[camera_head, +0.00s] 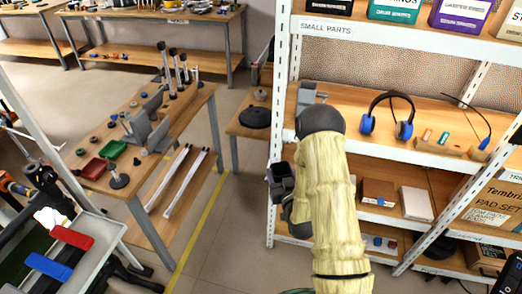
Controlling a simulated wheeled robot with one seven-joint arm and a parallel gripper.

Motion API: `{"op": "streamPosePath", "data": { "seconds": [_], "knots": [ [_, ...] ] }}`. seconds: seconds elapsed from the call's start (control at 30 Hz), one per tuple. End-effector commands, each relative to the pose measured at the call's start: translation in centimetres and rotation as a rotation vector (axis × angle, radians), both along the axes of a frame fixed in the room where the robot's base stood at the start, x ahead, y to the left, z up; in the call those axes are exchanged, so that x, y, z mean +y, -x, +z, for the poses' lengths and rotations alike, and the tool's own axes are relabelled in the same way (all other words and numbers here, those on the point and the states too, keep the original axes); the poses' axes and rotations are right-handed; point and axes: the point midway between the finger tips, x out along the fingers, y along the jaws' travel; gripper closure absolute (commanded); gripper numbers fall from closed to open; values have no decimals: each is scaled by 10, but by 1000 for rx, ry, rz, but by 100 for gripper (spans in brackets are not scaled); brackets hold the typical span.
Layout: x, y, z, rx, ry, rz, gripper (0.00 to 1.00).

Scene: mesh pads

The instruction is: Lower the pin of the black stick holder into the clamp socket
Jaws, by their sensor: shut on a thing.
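My arm, in a pale ribbed sleeve, rises from the bottom of the head view and ends in a dark rounded joint at the shelf's left post. My gripper (293,205) shows only as a dark shape left of the sleeve, partly hidden by it; its fingertips cannot be made out. A small dark box-like piece, seemingly the black stick holder (281,172), is at it, in front of the shelf post. Its pin is not visible. A grey clamp (307,92) sits at the left end of the middle shelf, just beyond the joint and apart from the holder. Its socket cannot be made out.
The white-framed shelf (420,155) holds blue-black headphones (388,118) and boxes. A workbench (200,100) with grey fixtures, a red tray (93,168) and a green tray (112,149) stands at left. A round black disc (256,117) lies on a low table. Floor between is clear.

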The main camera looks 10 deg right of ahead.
Motion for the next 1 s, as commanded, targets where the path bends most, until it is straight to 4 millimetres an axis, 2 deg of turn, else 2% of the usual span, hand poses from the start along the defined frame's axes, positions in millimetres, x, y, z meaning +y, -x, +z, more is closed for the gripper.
{"op": "streamPosePath", "data": {
  "seconds": [0.03, 0.2, 0.3, 0.4, 0.53, 0.8, 1.0],
  "knots": [
    [-13, 7, -19, 10, -4, -16, 86],
    [-42, 30, -67, 19, -16, -52, 86],
    [-56, 42, -91, 20, -31, -76, 86],
    [-64, 50, -105, 16, -40, -96, 86],
    [-70, 52, -110, 5, -46, -111, 86],
    [-70, 47, -96, -17, -34, -102, 86],
    [-69, 46, -95, -19, -31, -97, 86]
  ]
}}
